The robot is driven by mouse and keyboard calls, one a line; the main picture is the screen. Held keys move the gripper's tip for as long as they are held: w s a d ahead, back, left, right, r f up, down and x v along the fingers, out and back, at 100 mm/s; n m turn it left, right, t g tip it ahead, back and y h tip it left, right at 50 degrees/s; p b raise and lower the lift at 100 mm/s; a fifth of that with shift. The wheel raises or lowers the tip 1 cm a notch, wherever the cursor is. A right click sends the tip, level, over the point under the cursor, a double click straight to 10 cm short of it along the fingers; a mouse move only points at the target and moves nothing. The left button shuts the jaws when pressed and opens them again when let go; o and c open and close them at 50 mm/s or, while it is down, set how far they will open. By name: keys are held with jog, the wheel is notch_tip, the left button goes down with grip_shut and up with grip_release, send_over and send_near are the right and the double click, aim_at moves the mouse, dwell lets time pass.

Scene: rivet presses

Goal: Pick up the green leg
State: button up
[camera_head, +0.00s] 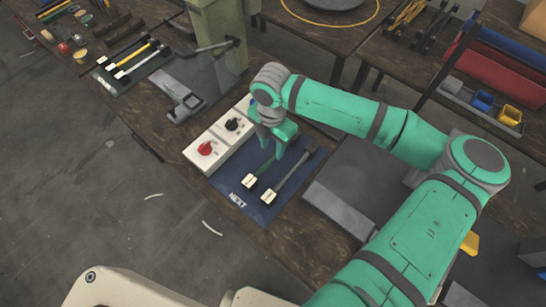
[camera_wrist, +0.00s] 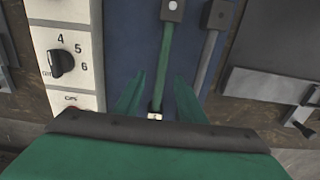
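The green leg (camera_head: 262,168) lies on a blue mat marked NEXT (camera_head: 232,184), with a white tag at its near end. In the wrist view the green leg (camera_wrist: 165,58) runs from a dark block at the top down to its white tag. My gripper (camera_head: 275,149) is over the mat at the leg's far part, which it partly hides in the head view. In the wrist view my gripper (camera_wrist: 158,92) is open, one finger on each side of the leg, with gaps between. Whether the fingers are level with the leg is unclear.
A grey leg (camera_head: 290,174) with a white tag lies beside it on the right. A white control box (camera_head: 218,136) with red and black knobs borders the mat on the left. A grey metal plate (camera_head: 340,207) lies to the right. A green press (camera_head: 218,35) stands behind.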

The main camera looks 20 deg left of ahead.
aim_at(272, 157)
notch_tip(272, 157, down, 5)
jog(key=shift+s+d+f, duration=0.1)
dwell(0.3)
grip_shut()
